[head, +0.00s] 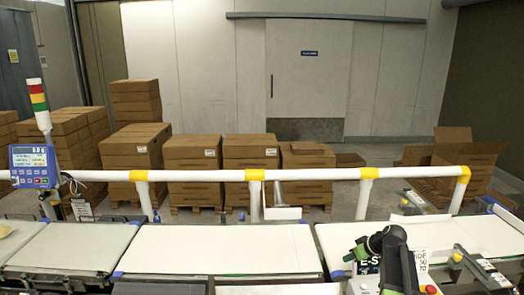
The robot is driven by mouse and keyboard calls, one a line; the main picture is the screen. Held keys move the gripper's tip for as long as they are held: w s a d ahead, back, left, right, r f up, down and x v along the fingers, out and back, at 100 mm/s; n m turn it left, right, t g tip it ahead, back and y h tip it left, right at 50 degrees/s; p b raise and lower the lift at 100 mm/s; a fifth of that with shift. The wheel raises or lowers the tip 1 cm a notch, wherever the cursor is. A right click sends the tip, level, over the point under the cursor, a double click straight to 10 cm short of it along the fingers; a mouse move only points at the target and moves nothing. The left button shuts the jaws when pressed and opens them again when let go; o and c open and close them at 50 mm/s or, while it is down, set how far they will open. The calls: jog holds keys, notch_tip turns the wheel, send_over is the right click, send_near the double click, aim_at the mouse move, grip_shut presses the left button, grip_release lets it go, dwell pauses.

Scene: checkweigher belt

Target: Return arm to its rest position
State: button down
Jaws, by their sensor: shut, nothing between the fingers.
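My arm, black with green parts, is folded low at the bottom right of the head view. My gripper (359,250) is at its left end, small and partly hidden by the arm. It is shut and empty, over the front of the right-hand belt (450,238). I see nothing held in it.
The middle belt (215,248) is bare; a yellowish item (5,231) sits at the far left. A white rail (320,174) with yellow joints runs behind the belts. A blue display (33,166) stands at left. Stacked cartons (193,165) fill the back.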

jog(key=s+a+f+n+g, duration=0.15)
jog(key=s+a, duration=0.25)
jog(key=a, duration=0.8)
jog(key=s+a+f+g, duration=0.2)
jog(key=s+a+f, duration=0.1)
jog(key=a, duration=1)
jog(key=s+d+f+m+g+h, duration=0.1)
jog(key=s+m+g+h, duration=0.2)
jog(key=s+m, duration=0.3)
jog(key=s, duration=0.4)
jog(key=shift+s+d+h+b, duration=0.15)
jog(key=shift+d+h+b, duration=0.1)
jog(key=shift+h+b, duration=0.1)
